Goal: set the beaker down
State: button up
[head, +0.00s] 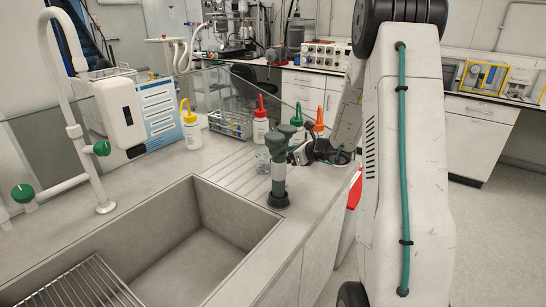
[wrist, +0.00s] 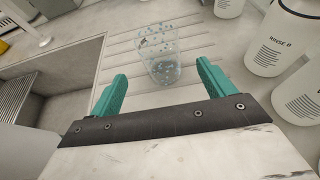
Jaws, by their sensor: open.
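The beaker (wrist: 160,55) is clear glass with bluish speckles. It stands upright on the grooved draining surface (wrist: 112,62) beside the sink. My gripper (wrist: 161,74) has two teal fingers spread wide, one to each side of the beaker's lower part in the wrist view. Clear gaps show between both fingers and the glass, and the gripper is empty. In the head view, the beaker (head: 262,160) shows only in part, behind a green tap post (head: 278,170).
White wash bottles with red (head: 261,125), green (head: 298,122) and orange (head: 318,120) tops stand behind the beaker; white bottles (wrist: 275,45) are close on the right in the wrist view. The sink (head: 270,226) lies to the left. A yellow-topped bottle (head: 191,132) stands further left.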

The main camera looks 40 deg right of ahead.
jog(key=shift+v, duration=1.6)
jog(key=shift+a, duration=0.15)
